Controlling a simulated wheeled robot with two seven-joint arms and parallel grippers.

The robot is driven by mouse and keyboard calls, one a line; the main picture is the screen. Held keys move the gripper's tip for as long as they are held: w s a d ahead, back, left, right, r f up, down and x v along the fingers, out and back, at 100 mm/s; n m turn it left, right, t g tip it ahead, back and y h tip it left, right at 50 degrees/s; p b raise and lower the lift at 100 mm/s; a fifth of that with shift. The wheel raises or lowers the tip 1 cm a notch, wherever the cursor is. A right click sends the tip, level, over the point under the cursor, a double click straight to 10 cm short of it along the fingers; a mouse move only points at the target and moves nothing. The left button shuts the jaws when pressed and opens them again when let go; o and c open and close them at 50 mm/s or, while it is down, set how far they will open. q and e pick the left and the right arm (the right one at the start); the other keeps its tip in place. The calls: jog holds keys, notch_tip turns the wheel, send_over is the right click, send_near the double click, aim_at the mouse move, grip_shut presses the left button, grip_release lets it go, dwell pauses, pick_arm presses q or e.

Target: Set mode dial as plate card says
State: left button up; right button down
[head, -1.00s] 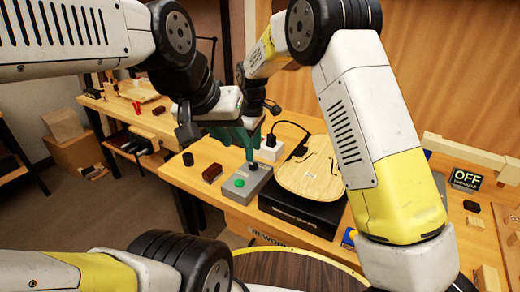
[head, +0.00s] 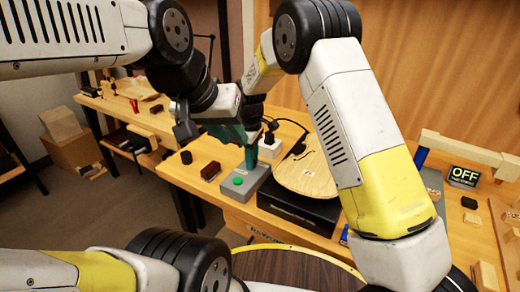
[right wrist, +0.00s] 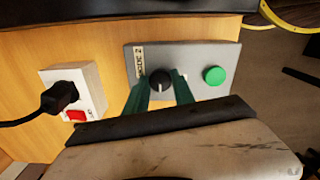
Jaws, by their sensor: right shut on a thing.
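The black mode dial (right wrist: 160,80) with a white pointer mark sits on a grey control box, the box also showing in the head view (head: 233,191). My right gripper (right wrist: 162,92) has its teal fingers on either side of the dial, shut on it. A small pale label (right wrist: 139,62) with dark lettering is beside the dial; I cannot read it surely. A dark card (head: 464,177) reading OFF in large letters stands on the bench at the right. My left gripper (head: 222,130) is higher, just left of the right one; its fingers overlap with the other hand, so its opening is unclear.
A green button (right wrist: 214,76) is on the same box. A white socket block (right wrist: 74,92) with a black plug and red switch stands beside it. A violin plate (head: 304,178) lies on a black stand right of the box. A dark red block (head: 210,172) lies left.

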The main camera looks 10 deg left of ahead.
dwell(0.3)
jog(key=m, duration=1.3)
jog(key=shift+m, duration=0.4)
jog(key=shift+a+m, duration=0.1)
jog(key=shift+m, duration=1.9)
jog(key=c, duration=1.1)
grip_release()
jog(key=shift+o, duration=0.2)
